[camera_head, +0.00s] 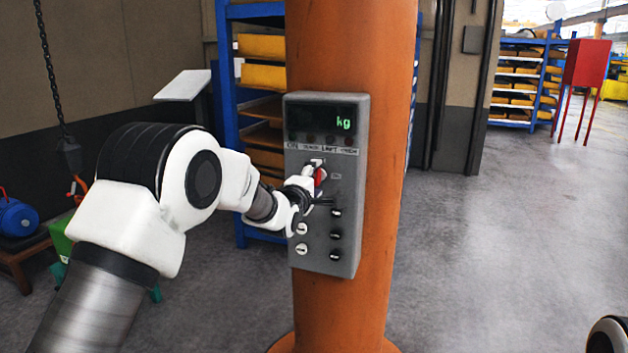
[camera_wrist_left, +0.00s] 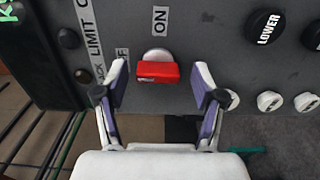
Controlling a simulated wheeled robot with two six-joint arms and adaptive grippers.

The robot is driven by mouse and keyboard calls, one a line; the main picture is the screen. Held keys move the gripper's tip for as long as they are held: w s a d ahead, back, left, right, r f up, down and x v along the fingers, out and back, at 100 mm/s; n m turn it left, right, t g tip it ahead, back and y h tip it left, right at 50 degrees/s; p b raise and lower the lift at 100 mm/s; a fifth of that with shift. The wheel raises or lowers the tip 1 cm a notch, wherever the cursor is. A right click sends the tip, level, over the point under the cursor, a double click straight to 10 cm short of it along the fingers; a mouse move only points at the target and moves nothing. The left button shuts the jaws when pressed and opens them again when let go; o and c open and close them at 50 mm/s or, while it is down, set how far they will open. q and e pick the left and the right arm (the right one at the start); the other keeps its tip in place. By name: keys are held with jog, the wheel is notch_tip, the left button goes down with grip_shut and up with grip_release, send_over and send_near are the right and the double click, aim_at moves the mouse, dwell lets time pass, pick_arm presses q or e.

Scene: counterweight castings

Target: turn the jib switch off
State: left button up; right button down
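The jib switch is a red handle on a pale round base, on the grey control box (camera_head: 345,225). The red handle (camera_wrist_left: 157,72) lies crosswise in the left wrist view, below the ON label (camera_wrist_left: 160,20). A second label beside it, ending in "F", is partly hidden by a finger. My left gripper (camera_wrist_left: 160,78) is open, with one finger on each side of the handle and visible gaps to both. In the head view the left gripper (camera_head: 312,188) is at the box, partly covering the red handle (camera_head: 320,177). My right gripper is not in view.
The box is on an orange column (camera_head: 375,50); its display (camera_head: 325,118) shows "kg". A black LOWER button (camera_wrist_left: 265,27) and several white and black buttons are near the switch. Blue shelving (camera_head: 228,100) stands behind. Floor to the right is clear up to a red stand (camera_head: 587,63).

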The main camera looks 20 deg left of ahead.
pick_arm(q)
jog(key=s, duration=1.2)
jog(key=shift+a, duration=0.25)
